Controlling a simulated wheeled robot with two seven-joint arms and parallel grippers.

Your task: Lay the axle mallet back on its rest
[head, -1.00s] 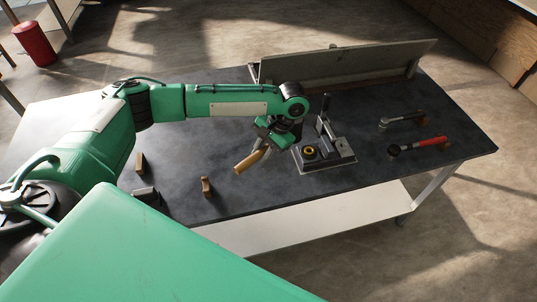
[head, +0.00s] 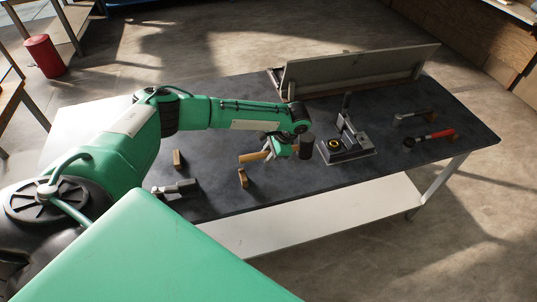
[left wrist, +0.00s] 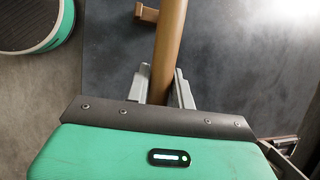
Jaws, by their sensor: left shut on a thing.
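The axle mallet has a tan wooden handle (head: 254,156) and a dark round head (head: 306,145). My left gripper (head: 278,149) is shut on the handle close to the head and holds it above the bench, with the handle's end pointing left. In the left wrist view the handle (left wrist: 167,38) runs between the two grey fingers (left wrist: 163,88). Two upright wooden blocks, which look like the rest, stand on the bench: one at the left (head: 178,159) and a nearer one (head: 243,178) just below the handle's end. A wooden block (left wrist: 146,13) also shows in the left wrist view. My right gripper is not in view.
The dark bench top (head: 300,184) has free room at the front. A fixture with a yellow-black ring (head: 336,144) stands right of the mallet head. Two tools, one red-handled (head: 430,138), lie at the right. A grey panel (head: 360,70) stands at the back; a grey clamp-like tool (head: 176,188) lies front left.

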